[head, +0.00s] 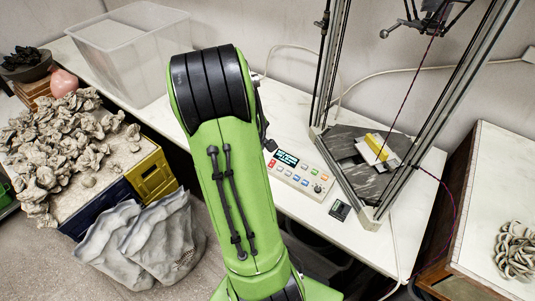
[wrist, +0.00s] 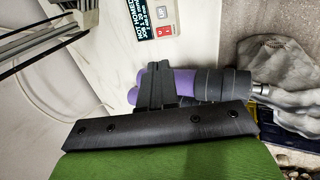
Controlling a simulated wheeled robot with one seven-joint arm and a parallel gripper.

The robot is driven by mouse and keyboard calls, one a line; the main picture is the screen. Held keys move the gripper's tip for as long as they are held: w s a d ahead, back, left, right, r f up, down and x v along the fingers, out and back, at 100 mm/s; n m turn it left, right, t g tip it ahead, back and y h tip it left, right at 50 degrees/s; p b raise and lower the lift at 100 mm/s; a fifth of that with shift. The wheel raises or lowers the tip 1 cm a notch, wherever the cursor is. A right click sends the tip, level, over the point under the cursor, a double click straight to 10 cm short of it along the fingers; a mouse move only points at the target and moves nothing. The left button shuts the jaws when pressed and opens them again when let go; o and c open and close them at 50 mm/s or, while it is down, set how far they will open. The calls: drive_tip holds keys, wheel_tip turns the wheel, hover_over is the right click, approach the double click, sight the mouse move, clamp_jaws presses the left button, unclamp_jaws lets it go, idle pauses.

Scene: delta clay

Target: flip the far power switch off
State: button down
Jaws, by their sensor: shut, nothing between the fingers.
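A small black switch box (head: 340,210) lies on the white table near the front corner of the delta machine. I cannot tell which way its switch is set, and I see no second switch for certain. The control panel (head: 300,176) with a display and coloured buttons is beside it; part of the panel also shows in the wrist view (wrist: 158,24). My gripper (wrist: 157,82) is shut and empty in the wrist view, below the panel in the picture. My green arm hides it in the head view.
The delta machine (head: 376,204) stands right of the panel. A clear plastic bin (head: 124,50) is at the back left. Grey sacks (head: 165,245) and clay pieces (head: 60,140) are at the left. A purple and grey rod-like thing (wrist: 208,84) lies behind my fingers.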

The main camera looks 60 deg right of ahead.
sight(272, 161)
drive_tip(key=b+x, duration=0.4)
drive_tip(key=x, duration=1)
drive_tip(key=shift+w, duration=0.15)
